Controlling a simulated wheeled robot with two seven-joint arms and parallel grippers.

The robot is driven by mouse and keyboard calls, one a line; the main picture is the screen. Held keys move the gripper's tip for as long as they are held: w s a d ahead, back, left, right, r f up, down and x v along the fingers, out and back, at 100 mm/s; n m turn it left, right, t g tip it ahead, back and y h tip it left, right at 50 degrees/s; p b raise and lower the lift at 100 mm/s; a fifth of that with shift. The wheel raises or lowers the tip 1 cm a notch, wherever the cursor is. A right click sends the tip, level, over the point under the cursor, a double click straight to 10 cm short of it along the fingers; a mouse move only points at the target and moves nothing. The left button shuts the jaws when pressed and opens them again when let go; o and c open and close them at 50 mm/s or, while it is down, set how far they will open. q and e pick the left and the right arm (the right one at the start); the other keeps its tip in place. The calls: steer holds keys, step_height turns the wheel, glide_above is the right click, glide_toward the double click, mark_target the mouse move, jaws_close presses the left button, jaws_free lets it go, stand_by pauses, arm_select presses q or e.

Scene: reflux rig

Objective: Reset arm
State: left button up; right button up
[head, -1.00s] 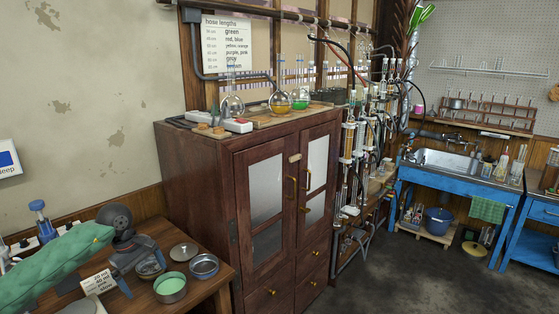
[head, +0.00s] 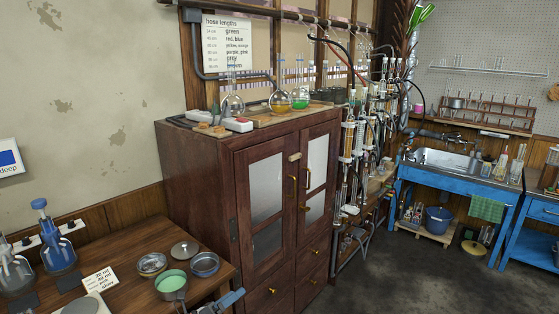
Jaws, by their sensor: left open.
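My left gripper (head: 225,300) shows only in part at the bottom edge of the head view, just right of the small table's pans. Its fingers are apart and I see nothing between them. The rest of my left arm is out of the picture. My right gripper is not in view.
The wooden table (head: 110,246) at lower left holds a pan with green contents (head: 171,281), a blue-grey dish (head: 205,264), a label card (head: 99,280) and blue-topped glassware (head: 57,245). A brown cabinet (head: 195,180) stands behind it. Open floor (head: 420,285) lies right.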

arm_select(q)
steer(key=s+a+f+n+y, duration=0.2)
steer(key=s+f+n+y, duration=0.25)
steer(key=f+n, duration=0.4)
steer(key=s+a+f+n+g+y, duration=0.1)
steer(key=s+a+f+n+y, duration=0.3)
steer(key=f+n, duration=0.5)
steer(key=s+a+f+n+y, duration=0.1)
steer(key=s+f+n+y, duration=0.45)
steer(key=f+n, duration=0.35)
steer(key=s+d+f+n+g, duration=0.2)
steer(key=s+f+g, duration=0.3)
steer(key=s, duration=0.8)
steer(key=s+d+f+n+g, duration=0.2)
steer(key=s+f+n+g, duration=0.3)
steer(key=s+f, duration=0.5)
steer(key=s, duration=0.4)
steer(key=shift+d+f+g, duration=0.35)
steer(key=shift+f+g, duration=0.05)
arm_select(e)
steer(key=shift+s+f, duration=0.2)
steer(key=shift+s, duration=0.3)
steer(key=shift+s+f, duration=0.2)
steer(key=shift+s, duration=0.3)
arm_select(q)
steer(key=shift+s+n, duration=0.1)
steer(key=shift+n, duration=0.15)
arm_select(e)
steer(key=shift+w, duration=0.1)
